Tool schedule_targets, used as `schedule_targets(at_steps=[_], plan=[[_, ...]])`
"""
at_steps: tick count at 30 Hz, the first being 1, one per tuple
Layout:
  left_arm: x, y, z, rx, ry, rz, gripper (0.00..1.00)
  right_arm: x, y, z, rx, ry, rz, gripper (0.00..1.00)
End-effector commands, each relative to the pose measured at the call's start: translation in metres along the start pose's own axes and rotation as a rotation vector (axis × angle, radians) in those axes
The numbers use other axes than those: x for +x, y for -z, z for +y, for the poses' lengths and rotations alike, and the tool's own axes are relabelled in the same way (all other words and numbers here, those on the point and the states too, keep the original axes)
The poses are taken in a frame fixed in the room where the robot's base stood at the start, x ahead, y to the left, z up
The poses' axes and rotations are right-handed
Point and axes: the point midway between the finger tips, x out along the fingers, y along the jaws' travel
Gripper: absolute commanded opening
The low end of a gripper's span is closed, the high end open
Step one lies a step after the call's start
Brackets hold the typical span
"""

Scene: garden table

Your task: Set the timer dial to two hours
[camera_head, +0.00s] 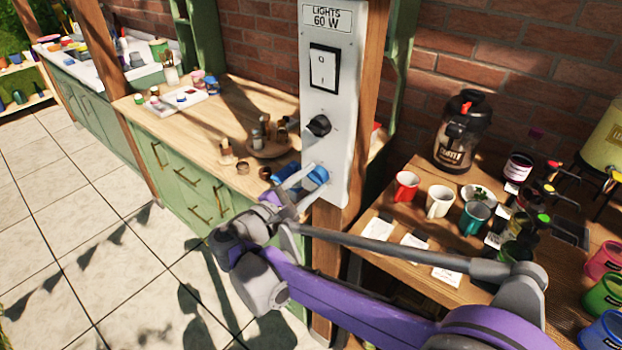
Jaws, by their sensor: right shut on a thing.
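A grey upright panel (342,80) on a wooden post carries a label reading LIGHTS 60 W and a white rocker switch (323,68). Below these is a black round dial (319,125) with a pointer; its markings are too small to read. Near the panel's lower end is a blue round knob (317,175), partly covered by my gripper. My right gripper (300,179) reaches it from the lower left and is shut on this blue knob. Any scale around the blue knob is hidden or unreadable. My left gripper is out of view.
A wooden counter (225,110) with small pots stands behind and left of the panel. At right, a wooden table (440,285) holds a red mug (406,186), a white mug (439,201), a teal mug (474,217) and a dark dispenser (463,130). Tiled floor lies open at left.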

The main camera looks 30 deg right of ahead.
Motion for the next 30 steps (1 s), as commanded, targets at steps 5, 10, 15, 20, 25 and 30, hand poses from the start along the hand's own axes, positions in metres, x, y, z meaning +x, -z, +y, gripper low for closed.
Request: schedule_targets(at_steps=[5, 10, 15, 20, 25, 30], plan=[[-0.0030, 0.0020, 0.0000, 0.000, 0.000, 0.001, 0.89, 0.0000, -0.0002, 0.0010, 0.092, -0.001, 0.000, 0.00], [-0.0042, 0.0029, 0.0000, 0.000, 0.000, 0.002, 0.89, 0.0000, 0.0000, 0.0008, 0.145, -0.001, 0.000, 0.00], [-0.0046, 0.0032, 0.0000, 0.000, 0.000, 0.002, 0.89, 0.0000, 0.0001, 0.0007, 0.168, -0.001, 0.000, 0.00], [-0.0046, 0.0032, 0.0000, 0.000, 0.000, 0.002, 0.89, -0.0001, 0.0001, 0.0006, 0.173, -0.001, 0.000, 0.00], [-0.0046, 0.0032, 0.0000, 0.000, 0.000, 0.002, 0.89, -0.0001, 0.0001, 0.0006, 0.173, -0.001, 0.000, 0.00], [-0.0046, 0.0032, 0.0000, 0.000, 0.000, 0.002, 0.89, -0.0001, 0.0001, 0.0006, 0.172, -0.001, 0.000, 0.69]])
